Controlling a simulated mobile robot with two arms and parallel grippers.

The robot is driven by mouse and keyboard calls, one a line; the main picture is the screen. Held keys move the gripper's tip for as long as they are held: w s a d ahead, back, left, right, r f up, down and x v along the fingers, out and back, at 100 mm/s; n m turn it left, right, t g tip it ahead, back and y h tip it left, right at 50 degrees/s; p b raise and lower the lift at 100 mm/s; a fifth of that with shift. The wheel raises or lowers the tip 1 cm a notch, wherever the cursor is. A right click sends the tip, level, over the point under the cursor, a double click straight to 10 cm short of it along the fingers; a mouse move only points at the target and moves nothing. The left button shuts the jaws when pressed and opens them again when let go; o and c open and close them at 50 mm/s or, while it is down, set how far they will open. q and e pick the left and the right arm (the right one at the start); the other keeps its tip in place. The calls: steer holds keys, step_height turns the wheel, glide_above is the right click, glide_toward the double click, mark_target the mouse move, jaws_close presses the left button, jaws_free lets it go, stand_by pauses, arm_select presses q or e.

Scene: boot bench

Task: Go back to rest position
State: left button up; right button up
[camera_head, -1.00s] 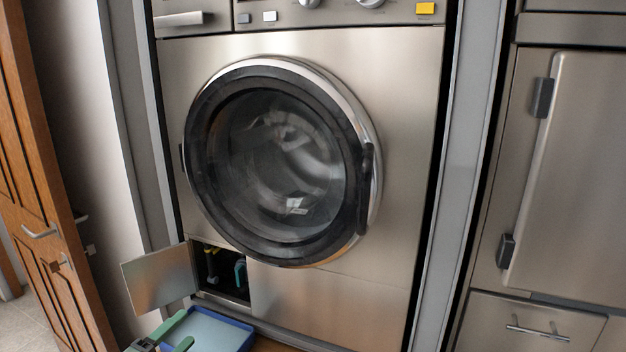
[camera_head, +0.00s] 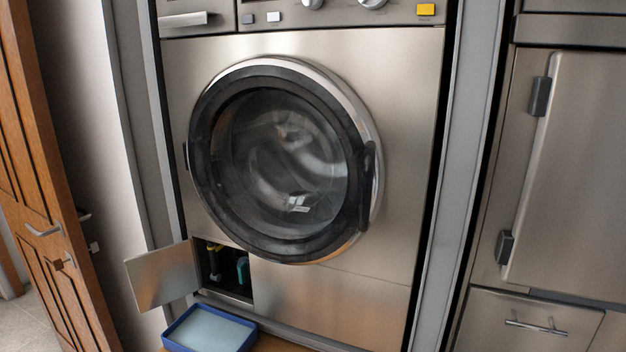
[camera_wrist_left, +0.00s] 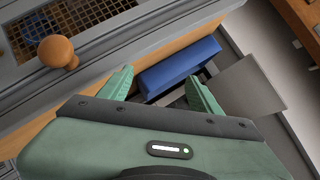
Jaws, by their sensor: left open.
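My left gripper (camera_wrist_left: 160,92) shows in the left wrist view with its two green fingers apart and nothing between them that it grips. Beyond the fingertips lies a blue tray (camera_wrist_left: 180,70), apart from them as far as I can tell. The head view shows neither gripper.
The hatch flap (camera_head: 163,275) stands open to the left, with a dark recess (camera_head: 225,285) behind it holding small yellow and teal parts. The round door (camera_head: 280,160) is shut. A wooden door (camera_head: 40,200) stands at left. A wooden knob (camera_wrist_left: 57,50) shows in the left wrist view.

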arm_select(q)
steer(key=s+d+f+n+g, duration=0.1)
steer(key=s+d+n+g, duration=0.15)
steer(key=s, duration=0.55)
steer(key=s+d+f+n+g+h, duration=0.15)
steer(key=s+g, duration=0.25)
steer(key=s, duration=0.4)
steer(key=s+d+f+n+g+y, duration=0.1)
steer(key=s+d+n+g, duration=0.15)
steer(key=s, duration=0.55)
step_height(320, 180, down, 24)
steer(key=g, duration=0.1)
steer(key=s+a+f, duration=0.1)
steer(key=s+f, duration=0.8)
steer(key=s+a+f+g, duration=0.1)
steer(key=s+a+f, duration=0.1)
steer(key=s+f, duration=0.7)
steer(key=shift+a, duration=0.3)
steer(key=shift+s, duration=0.1)
